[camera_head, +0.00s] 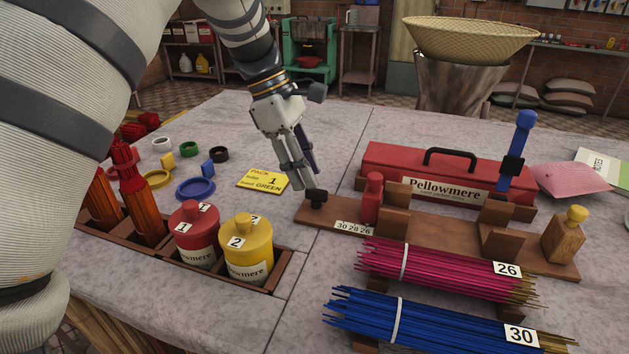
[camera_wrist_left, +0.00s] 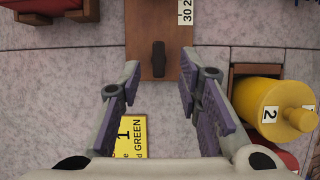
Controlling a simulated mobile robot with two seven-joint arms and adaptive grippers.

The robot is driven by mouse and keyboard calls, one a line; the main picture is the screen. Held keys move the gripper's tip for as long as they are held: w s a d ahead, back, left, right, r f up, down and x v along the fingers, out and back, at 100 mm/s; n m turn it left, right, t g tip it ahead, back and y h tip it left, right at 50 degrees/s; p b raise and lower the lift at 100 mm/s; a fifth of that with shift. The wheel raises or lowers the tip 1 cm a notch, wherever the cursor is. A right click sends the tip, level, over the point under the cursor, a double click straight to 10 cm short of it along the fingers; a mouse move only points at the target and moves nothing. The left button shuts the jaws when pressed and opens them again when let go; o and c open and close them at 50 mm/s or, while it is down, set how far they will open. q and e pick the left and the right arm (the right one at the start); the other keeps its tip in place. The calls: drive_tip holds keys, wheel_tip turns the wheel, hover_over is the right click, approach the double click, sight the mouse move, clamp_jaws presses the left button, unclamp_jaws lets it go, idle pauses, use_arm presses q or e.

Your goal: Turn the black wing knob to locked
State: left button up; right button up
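The black wing knob (camera_head: 316,197) sits on the left end of a wooden board (camera_head: 333,213). In the left wrist view the knob (camera_wrist_left: 158,60) stands out from the board, its wing running up and down the picture. My left gripper (camera_head: 306,180) points down close to the knob in the head view. In the left wrist view its purple-padded fingers (camera_wrist_left: 157,88) are spread apart with nothing between them, and the knob lies just beyond the fingertips, roughly centred in the gap. I see no lock marking by the knob. My right gripper is not in view.
A yellow card (camera_head: 262,182) lies left of the knob. A red bottle (camera_head: 372,198) and wooden blocks stand on the board to the right. Red and yellow jars (camera_head: 248,250) sit in a rack at the front left. Pink and blue stick bundles (camera_head: 430,318) lie at the front right.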

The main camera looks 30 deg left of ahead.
sight(316, 189)
use_arm(q)
drive_tip(key=shift+x, duration=1.8)
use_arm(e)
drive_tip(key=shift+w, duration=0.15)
use_arm(q)
drive_tip(key=shift+w, duration=0.1)
clamp_jaws()
